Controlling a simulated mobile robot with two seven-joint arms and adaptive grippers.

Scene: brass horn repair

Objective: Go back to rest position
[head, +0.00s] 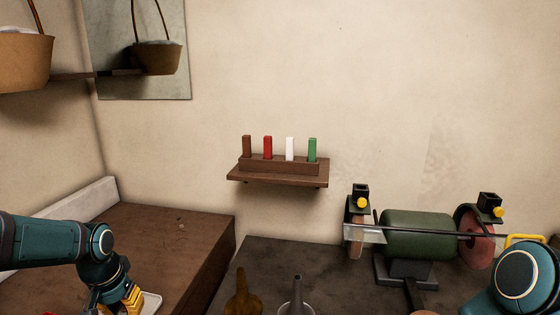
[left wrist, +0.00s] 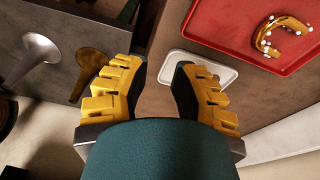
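My left gripper (left wrist: 160,82) is open in the left wrist view, with its two yellow-backed fingers apart and nothing between them. In the head view only part of it (head: 125,301) shows at the bottom left, over the brown bench (head: 170,235). A small white tray (left wrist: 222,67) lies beyond the fingertips, partly hidden by the right-hand finger. My right arm shows at the lower right of the head view, but its fingertips cannot be made out.
A red tray (left wrist: 213,24) holds a curved brass piece (left wrist: 266,38) with white dots. A brass bell (head: 242,292) and a silver bell (head: 296,298) stand on the dark table (head: 270,260). A green grinder (head: 418,235) stands at right. A wall shelf (head: 278,178) holds coloured bars.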

